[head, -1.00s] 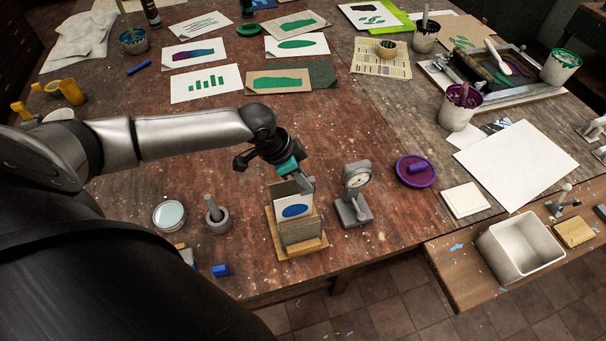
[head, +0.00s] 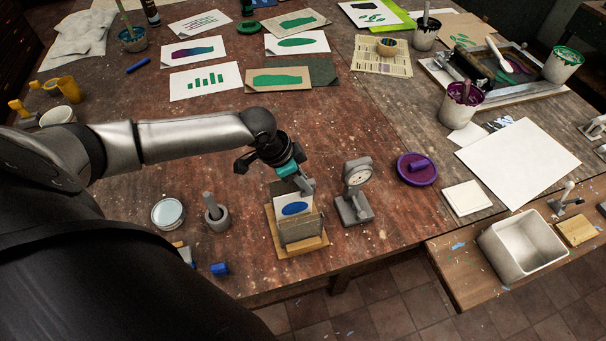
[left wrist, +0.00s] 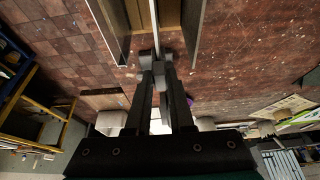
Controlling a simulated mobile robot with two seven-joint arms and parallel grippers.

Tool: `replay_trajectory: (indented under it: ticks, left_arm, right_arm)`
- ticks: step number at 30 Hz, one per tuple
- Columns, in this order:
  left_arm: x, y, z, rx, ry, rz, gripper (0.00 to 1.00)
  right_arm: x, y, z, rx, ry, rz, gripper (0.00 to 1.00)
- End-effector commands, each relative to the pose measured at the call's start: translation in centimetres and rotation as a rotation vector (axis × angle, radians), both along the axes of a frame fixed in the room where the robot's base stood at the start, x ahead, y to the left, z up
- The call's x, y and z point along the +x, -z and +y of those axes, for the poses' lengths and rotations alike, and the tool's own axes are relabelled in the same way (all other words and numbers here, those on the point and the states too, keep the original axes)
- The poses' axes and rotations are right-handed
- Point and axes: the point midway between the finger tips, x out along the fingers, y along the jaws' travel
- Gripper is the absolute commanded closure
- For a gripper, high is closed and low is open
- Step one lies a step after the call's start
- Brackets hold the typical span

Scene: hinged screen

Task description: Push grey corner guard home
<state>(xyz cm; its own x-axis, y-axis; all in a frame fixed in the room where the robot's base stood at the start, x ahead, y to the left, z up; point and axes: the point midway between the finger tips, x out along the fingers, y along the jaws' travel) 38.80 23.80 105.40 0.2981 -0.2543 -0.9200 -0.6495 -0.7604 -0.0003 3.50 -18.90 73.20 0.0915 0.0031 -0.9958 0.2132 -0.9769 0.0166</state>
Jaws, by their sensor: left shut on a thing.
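A small wooden stand (head: 321,246) near the table's front edge bears upright grey panels, the front one (head: 300,231) showing best, with a white card (head: 293,207) with a blue oval between them. My left gripper (head: 305,186) is above the stand's back right corner, pointing down. It is shut on a small grey piece, which seems to be the grey corner guard (left wrist: 156,32); fingers and panels hide much of it. In the left wrist view my left gripper (left wrist: 157,60) is closed at the gap between two panels. Whether the piece touches a panel I cannot tell. My right gripper is not in view.
A grey dial gauge (head: 356,190) stands close right of the stand. A mortar with pestle (head: 217,215), a round tin (head: 168,214) and a blue block (head: 220,269) are to the left. A purple disc (head: 416,168) lies further right. Bare table separates them.

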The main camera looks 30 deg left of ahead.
Motion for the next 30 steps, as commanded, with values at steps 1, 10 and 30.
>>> replay_trajectory:
  ticks: [1,10,30]
  left_arm:
    - [-0.02,0.19,-0.01,0.000,0.000,0.000,1.00]
    - [-0.03,0.76,-0.03,-0.001,0.000,0.001,1.00]
    - [-0.02,0.78,-0.01,0.000,0.000,0.000,0.50]
  right_arm:
    - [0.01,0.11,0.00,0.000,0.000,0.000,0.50]
    - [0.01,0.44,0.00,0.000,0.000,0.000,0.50]
    - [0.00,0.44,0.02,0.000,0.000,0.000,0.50]
